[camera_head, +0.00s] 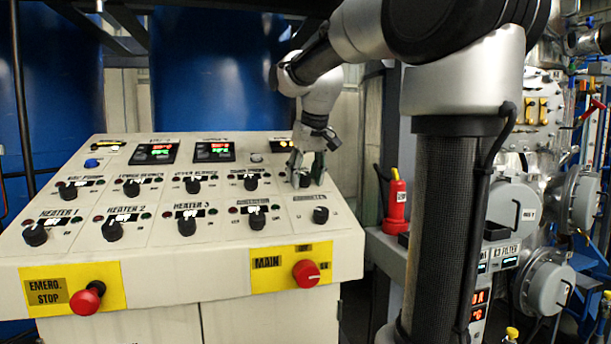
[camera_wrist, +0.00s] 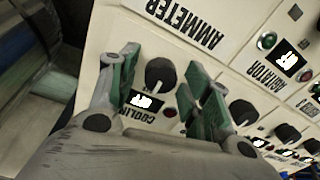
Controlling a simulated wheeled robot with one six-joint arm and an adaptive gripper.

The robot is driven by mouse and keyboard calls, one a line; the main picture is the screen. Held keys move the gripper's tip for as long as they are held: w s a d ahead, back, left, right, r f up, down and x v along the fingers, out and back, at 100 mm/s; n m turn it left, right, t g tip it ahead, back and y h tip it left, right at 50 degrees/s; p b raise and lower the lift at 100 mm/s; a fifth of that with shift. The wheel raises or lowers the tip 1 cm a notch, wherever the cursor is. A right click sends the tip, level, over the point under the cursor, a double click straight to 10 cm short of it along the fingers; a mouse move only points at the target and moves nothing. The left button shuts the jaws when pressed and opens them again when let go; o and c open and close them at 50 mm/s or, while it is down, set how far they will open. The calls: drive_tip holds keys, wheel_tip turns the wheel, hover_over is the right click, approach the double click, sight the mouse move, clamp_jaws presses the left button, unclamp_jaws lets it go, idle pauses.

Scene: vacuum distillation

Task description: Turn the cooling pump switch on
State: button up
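The cooling pump switch is a black rotary knob (camera_wrist: 160,74) with a light pointer line, on the cream panel. In the wrist view its label, partly hidden, begins "COOLIN" and reads upside down. A red lamp (camera_wrist: 169,112) sits beside the label. My gripper (camera_wrist: 161,66) is open, with one green-padded finger on each side of the knob. Gaps show between the knob and both pads. In the head view my gripper (camera_head: 307,168) points down at the right end of the upper knob row, around the knob (camera_head: 303,180).
A red emergency stop (camera_head: 87,299) and a red main knob (camera_head: 306,273) are on the front edge. A red-topped device (camera_head: 397,202) stands right of the panel.

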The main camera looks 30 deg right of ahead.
drive_tip(key=c, duration=0.7)
drive_tip(key=shift+c, duration=0.2)
drive_tip(key=shift+m, duration=0.4)
drive_tip(key=m, duration=1.1)
drive_tip(key=shift+m, duration=0.3)
drive_tip(key=o, duration=1)
drive_tip(key=shift+s, duration=0.1)
